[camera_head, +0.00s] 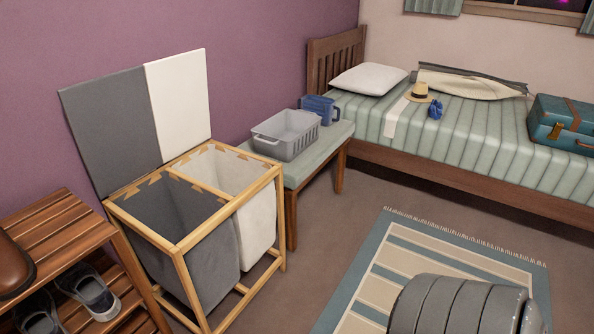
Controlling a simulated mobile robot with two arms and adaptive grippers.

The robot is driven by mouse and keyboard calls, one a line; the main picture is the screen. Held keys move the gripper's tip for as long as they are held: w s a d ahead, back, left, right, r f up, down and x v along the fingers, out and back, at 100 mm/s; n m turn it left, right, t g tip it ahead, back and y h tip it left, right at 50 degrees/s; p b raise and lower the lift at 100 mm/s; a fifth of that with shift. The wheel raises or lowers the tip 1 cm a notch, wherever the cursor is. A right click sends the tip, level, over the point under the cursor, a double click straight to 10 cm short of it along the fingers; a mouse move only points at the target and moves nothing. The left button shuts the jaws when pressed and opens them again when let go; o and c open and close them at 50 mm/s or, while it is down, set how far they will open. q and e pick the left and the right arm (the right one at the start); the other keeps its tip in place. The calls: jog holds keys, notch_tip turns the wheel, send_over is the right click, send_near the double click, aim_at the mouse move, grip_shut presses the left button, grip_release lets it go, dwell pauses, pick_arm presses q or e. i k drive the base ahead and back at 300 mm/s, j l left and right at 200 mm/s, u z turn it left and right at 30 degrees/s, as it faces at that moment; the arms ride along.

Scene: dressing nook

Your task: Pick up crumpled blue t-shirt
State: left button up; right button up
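A small crumpled blue cloth (436,109), which looks like the blue t-shirt, lies on the bed's green quilted cover (470,140). It sits just in front of and to the right of a straw hat (420,92). It is too small in the view to tell its folds. Neither of my grippers is in view.
A two-part laundry hamper (187,240) stands open at left beside a shoe rack (50,232). A bench (318,152) holds a grey basket (287,135) and a blue container (320,108). A teal suitcase (562,122) lies on the bed. A striped rug (400,262) covers the floor.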

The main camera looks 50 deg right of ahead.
aim_at(436, 109)
jog(key=z, duration=2.5)
